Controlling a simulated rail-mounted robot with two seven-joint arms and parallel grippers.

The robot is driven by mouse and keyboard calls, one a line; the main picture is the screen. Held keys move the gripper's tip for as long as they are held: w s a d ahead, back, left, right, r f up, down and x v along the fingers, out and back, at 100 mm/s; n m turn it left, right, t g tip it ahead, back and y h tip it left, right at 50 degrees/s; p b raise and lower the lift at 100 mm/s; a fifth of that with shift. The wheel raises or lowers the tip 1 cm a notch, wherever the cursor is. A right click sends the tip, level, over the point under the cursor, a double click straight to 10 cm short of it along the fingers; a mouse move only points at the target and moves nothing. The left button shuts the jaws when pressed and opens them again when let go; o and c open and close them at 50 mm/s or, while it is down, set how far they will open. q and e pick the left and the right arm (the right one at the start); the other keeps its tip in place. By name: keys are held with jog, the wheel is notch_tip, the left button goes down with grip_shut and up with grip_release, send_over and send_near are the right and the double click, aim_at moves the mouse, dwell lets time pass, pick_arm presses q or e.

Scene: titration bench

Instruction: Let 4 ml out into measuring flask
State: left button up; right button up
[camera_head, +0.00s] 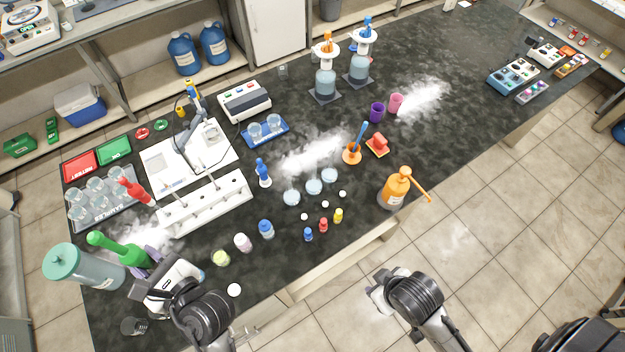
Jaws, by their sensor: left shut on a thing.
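My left gripper (150,268) is at the front left of the bench, shut on a green bulb-ended tool (118,246). The tool lies tilted, its round end to the left; its lower end is hidden. Small clear vessels with pale blue liquid (314,187) stand mid-bench; I cannot tell which thing is the measuring flask. Two bottles with dispenser tops, one orange (325,82) and one blue (358,68), stand on dark pads at the back. My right gripper (378,296) hangs over the floor in front of the bench; its jaw opening is unclear.
A teal-lidded jar (75,268) stands at the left gripper's left. A white rack (205,205) holds a red bulb-ended tool (132,190). Small capped bottles (266,228) stand near the front edge. An orange pump bottle (396,190) stands right of centre. The bench's right part has bare room.

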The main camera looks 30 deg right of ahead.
dwell(0.4)
notch_tip(320, 180, up, 10)
jog(key=p, duration=1)
pick_arm(q)
jog(key=w+d+r+m+g+h+b, duration=0.15)
jog(key=w+d+m+h, duration=0.45)
jog(key=d, duration=0.9)
jog(key=w+d+r+m+h+b, duration=0.1)
jog(key=w+d+m+h+b, duration=0.15)
jog(key=w+d+h, duration=0.85)
jog(key=w+d+r+m+h+b, duration=0.1)
jog(key=d+r+m+h+b, duration=0.3)
jog(key=d, duration=1.6)
notch_tip(320, 180, down, 7)
jog(key=m+b, duration=0.1)
jog(key=shift+a+y+b, duration=0.35)
jog(key=shift+y+b, duration=0.05)
pick_arm(e)
notch_tip(320, 180, down, 10)
pick_arm(q)
jog(key=shift+f+b, duration=0.9)
jog(key=shift+b, duration=0.05)
pick_arm(e)
jog(key=shift+f, duration=0.9)
jog(key=shift+c, duration=0.3)
